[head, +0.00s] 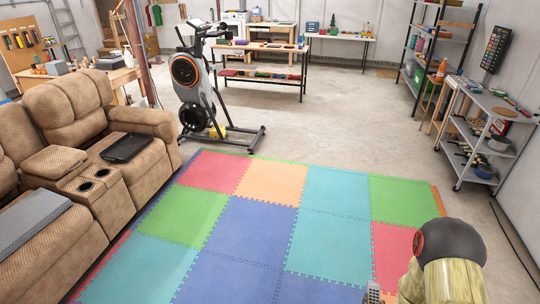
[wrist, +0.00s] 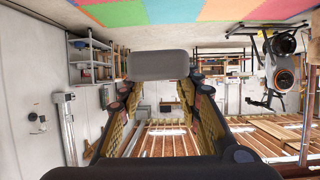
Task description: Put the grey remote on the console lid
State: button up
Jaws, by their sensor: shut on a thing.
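The grey remote (head: 373,293) shows at the bottom edge of the head view, only its button-covered end in frame. In the wrist view, my gripper (wrist: 160,82) is shut on it, and the remote (wrist: 160,64) appears as a plain grey rounded block between the fingertips. The console lid (head: 54,159) is the padded brown top of the console between the two recliner seats, at the left of the head view. It looks bare. The remote is held well to the right of the recliner, apart from the lid.
The console has two cup holders (head: 92,186) in front of the lid. A black tray (head: 125,147) lies on the far seat and a grey flat item (head: 38,232) on the near one. An exercise bike (head: 195,85) stands behind. The coloured foam mat (head: 240,225) is clear.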

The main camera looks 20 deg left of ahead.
aim_at(52, 155)
jog(key=i+j+u, duration=0.25)
jog(key=j+u, duration=0.2)
jog(key=i+j+u, duration=0.65)
jog(key=u, duration=0.2)
jog(key=i+j+u, duration=0.1)
jog(key=i+u, duration=0.45)
jog(key=i, duration=0.95)
jog(key=i+u, duration=0.1)
jog(key=i, duration=1)
jog(key=i+l+u, duration=0.2)
jog(key=i+u, duration=0.15)
jog(key=i, duration=0.25)
jog(key=i+l+u, duration=0.4)
jog(key=i, duration=0.15)
jog(key=i+l+u, duration=0.35)
jog(key=i+l, duration=0.05)
jog(key=i, duration=0.15)
